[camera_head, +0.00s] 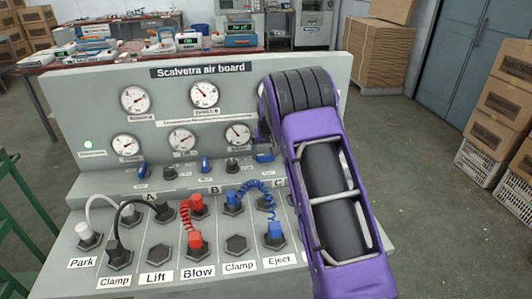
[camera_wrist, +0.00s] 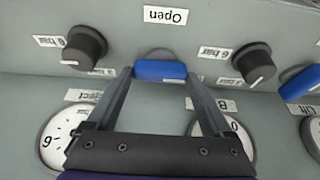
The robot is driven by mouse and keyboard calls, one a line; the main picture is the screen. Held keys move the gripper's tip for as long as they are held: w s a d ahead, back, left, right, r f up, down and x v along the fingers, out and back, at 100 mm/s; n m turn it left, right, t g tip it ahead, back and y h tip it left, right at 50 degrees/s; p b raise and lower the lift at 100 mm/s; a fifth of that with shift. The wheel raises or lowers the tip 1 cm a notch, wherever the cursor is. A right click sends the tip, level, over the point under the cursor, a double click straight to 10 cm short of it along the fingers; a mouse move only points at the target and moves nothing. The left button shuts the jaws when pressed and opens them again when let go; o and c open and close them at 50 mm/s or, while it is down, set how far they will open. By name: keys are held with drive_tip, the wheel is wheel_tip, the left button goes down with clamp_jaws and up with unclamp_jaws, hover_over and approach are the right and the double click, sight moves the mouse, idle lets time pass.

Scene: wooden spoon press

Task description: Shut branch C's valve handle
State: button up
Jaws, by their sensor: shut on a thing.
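In the wrist view, which shows the board upside down, a blue valve handle (camera_wrist: 160,72) lies crosswise between the two fingertips of my gripper (camera_wrist: 158,77). My gripper is shut on it. An "Open" label (camera_wrist: 165,15) is beyond it. In the head view the rightmost blue handle (camera_head: 265,156), just above the letter C (camera_head: 278,183), sits by my gripper, whose fingers are mostly hidden behind my purple arm. It looks level there, while the handle above B (camera_head: 204,164) looks upright. Part of branch C's section is covered by my arm.
Black knobs (camera_wrist: 86,47) (camera_wrist: 253,63) flank the held handle. Another blue handle (camera_wrist: 301,84) is at the wrist view's right edge. Gauges (camera_wrist: 65,137) (camera_wrist: 226,140) lie beside my fingers. A blue coiled hose (camera_head: 262,190) runs to the Eject port in front.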

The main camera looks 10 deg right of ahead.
drive_tip(key=o, duration=1.1)
drive_tip(key=shift+o, duration=0.2)
drive_tip(key=v, duration=1.7)
drive_tip(key=shift+s+r+p, duration=0.15)
drive_tip(key=shift+s+p, duration=0.05)
drive_tip(key=shift+p, duration=0.15)
